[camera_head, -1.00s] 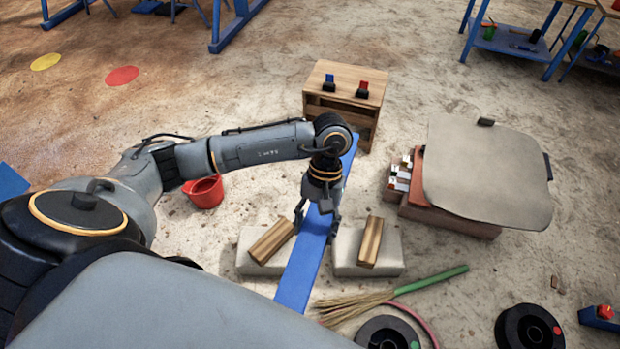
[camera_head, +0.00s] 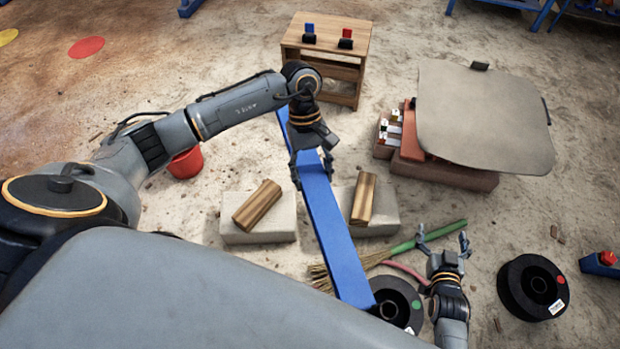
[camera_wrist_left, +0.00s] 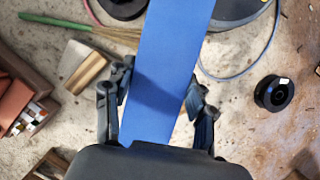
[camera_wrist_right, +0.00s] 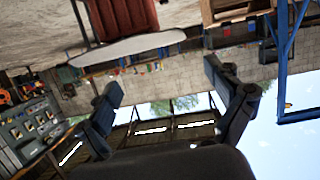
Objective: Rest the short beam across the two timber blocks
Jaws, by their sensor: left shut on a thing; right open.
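The blue short beam (camera_head: 338,240) hangs in my left gripper (camera_head: 312,172). The gripper is shut on its sides near its far part. The beam runs from upper left to lower right, with its near part passing between the two timber blocks in the picture. The left timber block (camera_head: 257,206) and right timber block (camera_head: 363,198) each lie on a pale slab. In the left wrist view the beam (camera_wrist_left: 170,60) stretches away between the fingers. My right gripper (camera_head: 443,240) is open and empty at the lower right, above the broom. Its fingers also show in the right wrist view (camera_wrist_right: 165,100).
A wooden stool (camera_head: 327,38) with small clamps stands behind my left gripper. A red bucket (camera_head: 186,163) is at left. A grey sheet (camera_head: 485,115) lies on bricks at right. A broom (camera_head: 410,243) and black spools (camera_head: 533,287) lie in front at right.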

